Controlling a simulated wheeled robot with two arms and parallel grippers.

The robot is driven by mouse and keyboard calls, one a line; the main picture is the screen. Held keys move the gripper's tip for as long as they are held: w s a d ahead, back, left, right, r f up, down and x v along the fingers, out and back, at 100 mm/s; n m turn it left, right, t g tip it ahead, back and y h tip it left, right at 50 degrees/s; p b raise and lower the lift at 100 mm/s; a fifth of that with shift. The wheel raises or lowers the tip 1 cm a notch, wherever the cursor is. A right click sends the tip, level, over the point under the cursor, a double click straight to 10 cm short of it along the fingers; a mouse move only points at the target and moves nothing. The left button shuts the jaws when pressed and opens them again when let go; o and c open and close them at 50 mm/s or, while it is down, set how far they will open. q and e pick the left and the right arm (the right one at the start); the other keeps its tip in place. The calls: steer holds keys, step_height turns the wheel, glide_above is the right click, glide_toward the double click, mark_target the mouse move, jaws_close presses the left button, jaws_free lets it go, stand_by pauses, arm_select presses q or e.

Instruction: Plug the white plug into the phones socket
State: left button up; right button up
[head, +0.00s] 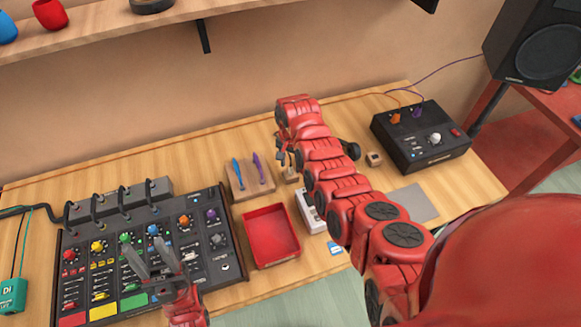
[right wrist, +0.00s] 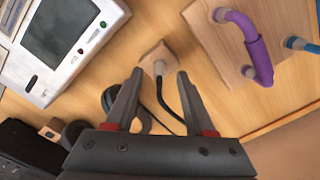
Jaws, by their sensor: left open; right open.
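The white plug (right wrist: 159,69) stands in a small wooden block (right wrist: 155,56), with a black cable running from it. My right gripper (right wrist: 160,75) is open, its fingertips on either side of the plug in the right wrist view; I cannot tell how far above it they are. In the head view my right gripper (head: 284,153) is over the small block (head: 291,175), and the plug is hard to make out. My left gripper (head: 150,262) is open and empty above the black mixer (head: 205,262). The phones socket's label is too small to read in either view.
A red tray (head: 270,236) lies beside the mixer. A white device (head: 304,208) with a screen lies partly under my right arm. A black box (head: 422,157) stands right; a shelf (head: 100,38) overhangs the back.

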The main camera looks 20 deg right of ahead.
mark_target(291, 172)
steer(key=shift+f, duration=1.2)
jaws_close()
